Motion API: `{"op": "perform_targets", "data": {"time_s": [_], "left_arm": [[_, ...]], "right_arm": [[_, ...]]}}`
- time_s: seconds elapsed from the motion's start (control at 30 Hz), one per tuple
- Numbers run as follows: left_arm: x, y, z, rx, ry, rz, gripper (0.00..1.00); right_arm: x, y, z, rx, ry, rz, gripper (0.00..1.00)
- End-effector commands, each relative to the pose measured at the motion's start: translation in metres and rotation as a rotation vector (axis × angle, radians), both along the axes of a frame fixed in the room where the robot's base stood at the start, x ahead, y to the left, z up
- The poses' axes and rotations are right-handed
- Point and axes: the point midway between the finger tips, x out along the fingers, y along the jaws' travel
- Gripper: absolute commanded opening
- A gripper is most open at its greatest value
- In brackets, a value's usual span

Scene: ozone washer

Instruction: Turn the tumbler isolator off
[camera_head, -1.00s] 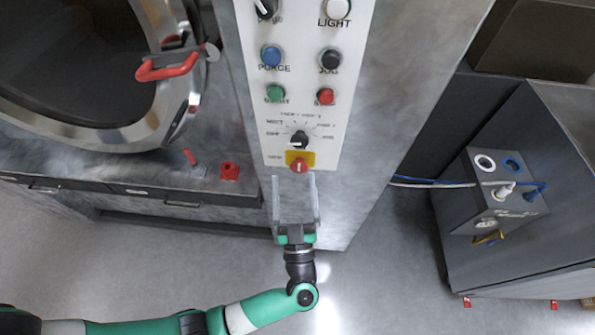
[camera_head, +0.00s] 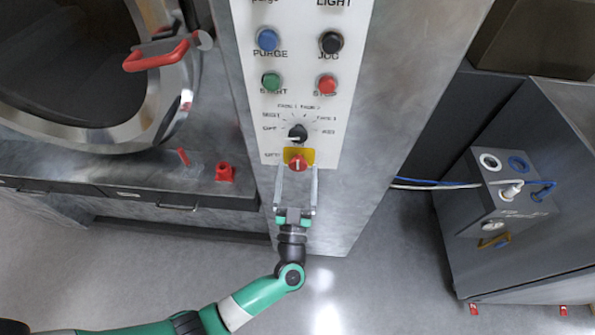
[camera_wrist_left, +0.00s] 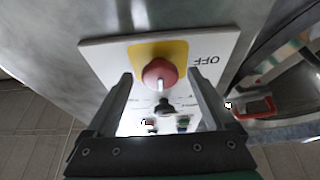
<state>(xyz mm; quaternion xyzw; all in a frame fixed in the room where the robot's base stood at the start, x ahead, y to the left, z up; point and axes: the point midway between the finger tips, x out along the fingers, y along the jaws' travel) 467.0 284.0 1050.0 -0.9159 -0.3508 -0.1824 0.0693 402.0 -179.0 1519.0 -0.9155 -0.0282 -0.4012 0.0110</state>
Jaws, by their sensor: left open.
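The tumbler isolator is a red rotary knob (camera_head: 297,163) on a yellow plate at the bottom of the white control panel. In the left wrist view the red knob (camera_wrist_left: 160,73) sits on its yellow plate (camera_wrist_left: 176,49), with a pale mark on its face and the word OFF beside it. My left gripper (camera_head: 297,172) is open just below the knob in the head view. In the left wrist view its two fingers (camera_wrist_left: 160,90) lie on either side of the knob's line, apart from each other, with nothing held. I cannot tell whether they touch the knob. The right gripper is not in view.
A black selector knob (camera_head: 297,133) sits just above the isolator, with green (camera_head: 271,82) and red (camera_head: 327,85) buttons higher up. A round door with a red handle (camera_head: 156,56) is at the left. A grey box (camera_head: 500,205) stands at the right.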

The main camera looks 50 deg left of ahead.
Motion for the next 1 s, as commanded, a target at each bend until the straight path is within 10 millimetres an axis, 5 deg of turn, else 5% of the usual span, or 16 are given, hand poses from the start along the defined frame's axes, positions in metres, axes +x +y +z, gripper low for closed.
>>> {"op": "perform_targets", "data": {"time_s": [0.33, 0.8, 1.0], "left_arm": [[0.0058, 0.0055, 0.0032, 0.001, 0.001, -0.001, 0.88], [0.0055, 0.0052, 0.0031, 0.001, 0.001, 0.000, 0.05], [0.0057, 0.0051, 0.0030, -0.006, -0.005, 0.000, 0.04]], "right_arm": [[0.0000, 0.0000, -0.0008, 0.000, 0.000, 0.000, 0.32], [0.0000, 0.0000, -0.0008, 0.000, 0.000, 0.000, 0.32], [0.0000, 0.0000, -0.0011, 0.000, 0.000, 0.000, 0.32]]}}
